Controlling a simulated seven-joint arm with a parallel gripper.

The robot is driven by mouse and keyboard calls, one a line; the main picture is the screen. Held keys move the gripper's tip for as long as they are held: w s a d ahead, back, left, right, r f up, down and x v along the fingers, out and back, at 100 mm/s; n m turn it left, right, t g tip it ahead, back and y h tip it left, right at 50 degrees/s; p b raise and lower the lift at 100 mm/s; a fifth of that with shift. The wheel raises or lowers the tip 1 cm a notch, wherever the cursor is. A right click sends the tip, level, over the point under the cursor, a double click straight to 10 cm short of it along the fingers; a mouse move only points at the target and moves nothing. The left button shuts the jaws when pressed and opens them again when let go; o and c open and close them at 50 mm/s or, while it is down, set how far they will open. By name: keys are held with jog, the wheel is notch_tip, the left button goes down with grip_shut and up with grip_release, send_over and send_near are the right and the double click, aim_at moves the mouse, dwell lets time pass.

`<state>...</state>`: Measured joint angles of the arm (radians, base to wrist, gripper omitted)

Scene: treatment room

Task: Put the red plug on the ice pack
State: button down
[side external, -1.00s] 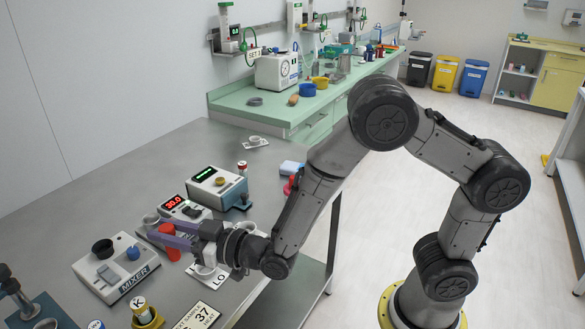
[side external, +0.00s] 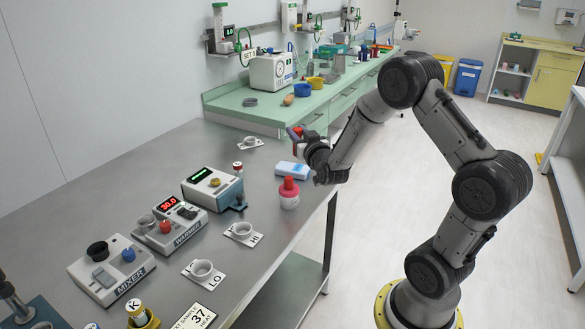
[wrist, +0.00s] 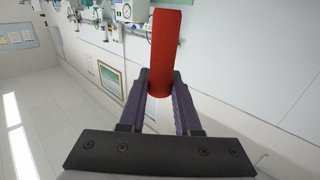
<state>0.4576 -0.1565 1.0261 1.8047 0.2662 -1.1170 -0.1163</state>
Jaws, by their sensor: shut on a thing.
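The red plug (wrist: 165,50) is a plain red cylinder gripped between my two purple-grey fingers in the wrist view. In the side view the red plug (side external: 294,133) shows only in part at the fingertips. My gripper (side external: 299,135) is shut on it and held in the air. The gripper also shows in the wrist view (wrist: 160,95). The ice pack (side external: 292,171) is a small blue and white block lying on the grey table near its right edge. My gripper appears above it in the side view, with the plug apart from it; the exact height is unclear.
The table's back left is clear.

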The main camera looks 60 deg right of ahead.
jog(key=s+d+h, duration=0.1)
jog(key=s+d, duration=0.1)
jog(key=d, duration=0.1)
jog(key=m+g, duration=0.1)
send_over(293, 167)
notch_tip(293, 167, down, 10)
jog(key=shift+w+f, duration=0.1)
jog(key=shift+f, duration=1.3)
jog(key=shift+f, duration=0.1)
jog(key=c, duration=0.6)
grip_release()
